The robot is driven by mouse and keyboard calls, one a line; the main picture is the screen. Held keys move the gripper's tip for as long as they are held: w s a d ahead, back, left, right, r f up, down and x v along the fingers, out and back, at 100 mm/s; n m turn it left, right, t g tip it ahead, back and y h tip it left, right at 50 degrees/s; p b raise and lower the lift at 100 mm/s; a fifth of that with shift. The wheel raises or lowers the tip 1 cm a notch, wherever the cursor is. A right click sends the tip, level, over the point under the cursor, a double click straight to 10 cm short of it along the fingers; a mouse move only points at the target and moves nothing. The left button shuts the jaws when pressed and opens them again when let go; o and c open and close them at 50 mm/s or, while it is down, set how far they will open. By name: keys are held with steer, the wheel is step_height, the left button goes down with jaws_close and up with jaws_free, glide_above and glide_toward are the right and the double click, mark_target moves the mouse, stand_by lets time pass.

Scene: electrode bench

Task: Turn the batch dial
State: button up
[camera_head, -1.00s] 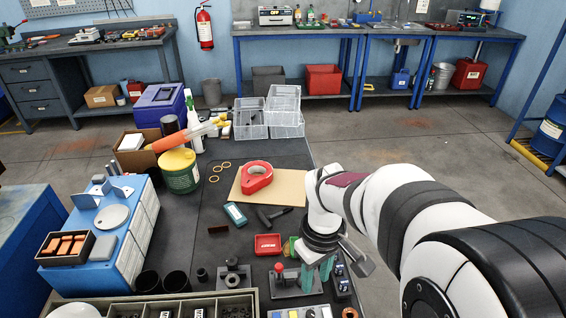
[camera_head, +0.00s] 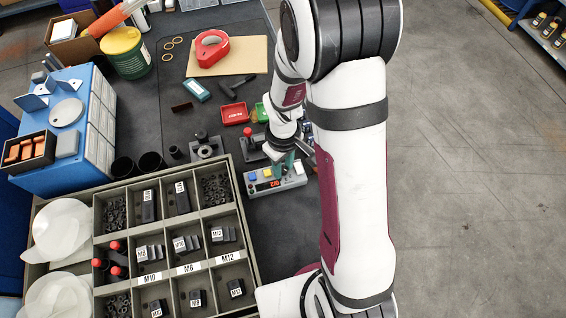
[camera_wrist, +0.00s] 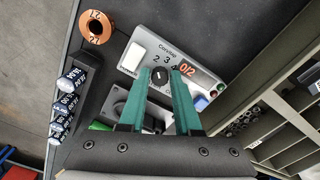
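The control box (camera_wrist: 150,42) is a light grey panel with a dark batch dial (camera_wrist: 161,76), printed numbers and a display (camera_wrist: 187,69) reading 0/2. In the head view the box (camera_head: 290,181) lies right of the compartment tray, with its dial hidden by my gripper (camera_head: 283,168). In the wrist view my gripper (camera_wrist: 161,73) has its two green fingers apart, one on each side of the dial. They look open, with the dial between the tips. Whether they touch it is not clear. The dial's pointer setting is hard to read.
The large compartment tray (camera_head: 238,165) with several parts stands to the left. A red-knobbed fixture (camera_head: 252,147) and a red bin (camera_head: 235,113) sit behind the box.

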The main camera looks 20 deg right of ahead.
jaws_close()
steer(key=shift+m, duration=0.4)
steer(key=m, duration=0.7)
steer(key=shift+m, duration=0.3)
steer(key=m, duration=0.4)
steer(key=shift+m, duration=1.9)
